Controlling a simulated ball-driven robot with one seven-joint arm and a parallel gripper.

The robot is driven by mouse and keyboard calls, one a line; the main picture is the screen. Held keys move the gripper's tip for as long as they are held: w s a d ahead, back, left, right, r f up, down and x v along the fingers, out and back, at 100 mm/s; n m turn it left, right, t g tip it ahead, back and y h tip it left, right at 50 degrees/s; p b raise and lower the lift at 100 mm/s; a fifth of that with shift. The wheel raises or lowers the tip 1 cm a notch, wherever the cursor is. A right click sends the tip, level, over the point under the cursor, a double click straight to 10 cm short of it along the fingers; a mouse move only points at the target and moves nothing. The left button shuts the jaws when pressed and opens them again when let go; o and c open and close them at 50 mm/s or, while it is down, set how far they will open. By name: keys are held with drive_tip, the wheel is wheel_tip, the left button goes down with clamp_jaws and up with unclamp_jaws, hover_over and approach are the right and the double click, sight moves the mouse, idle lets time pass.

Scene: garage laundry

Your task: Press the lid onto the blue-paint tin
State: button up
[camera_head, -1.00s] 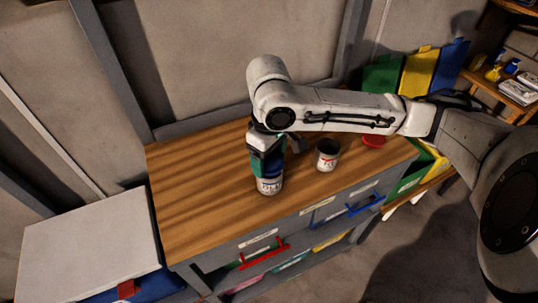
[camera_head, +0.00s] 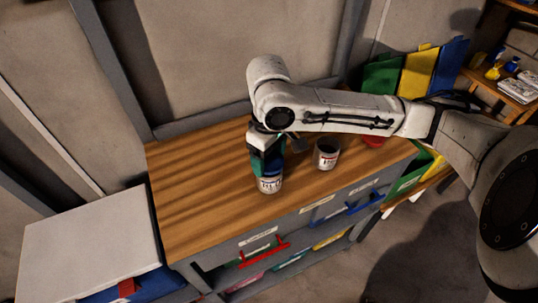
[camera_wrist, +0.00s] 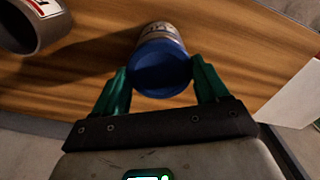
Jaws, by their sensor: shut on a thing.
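The blue-paint tin (camera_head: 270,185) stands upright near the front edge of the wooden worktop. Its pale label also shows in the wrist view (camera_wrist: 157,30). The round blue lid (camera_wrist: 163,72) is at the tin's top, lined up with it; whether it is fully seated I cannot tell. My gripper (camera_head: 266,166) is over the tin, pointing down. Its green fingers (camera_wrist: 159,66) are shut on the lid, one on each side. In the head view the fingers hide most of the lid.
An open red-label tin (camera_head: 327,154) stands to the right, close to my gripper. A red lid (camera_head: 373,142) lies beyond it, partly behind my arm. The worktop's left half (camera_head: 195,190) is clear. Drawers with a red handle (camera_head: 264,255) are below.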

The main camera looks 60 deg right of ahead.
drive_tip(key=shift+f, duration=0.5)
idle(1.0)
drive_tip(key=o, duration=1)
drive_tip(key=shift+r+p, duration=3.25)
drive_tip(key=shift+r, duration=0.3)
clamp_jaws()
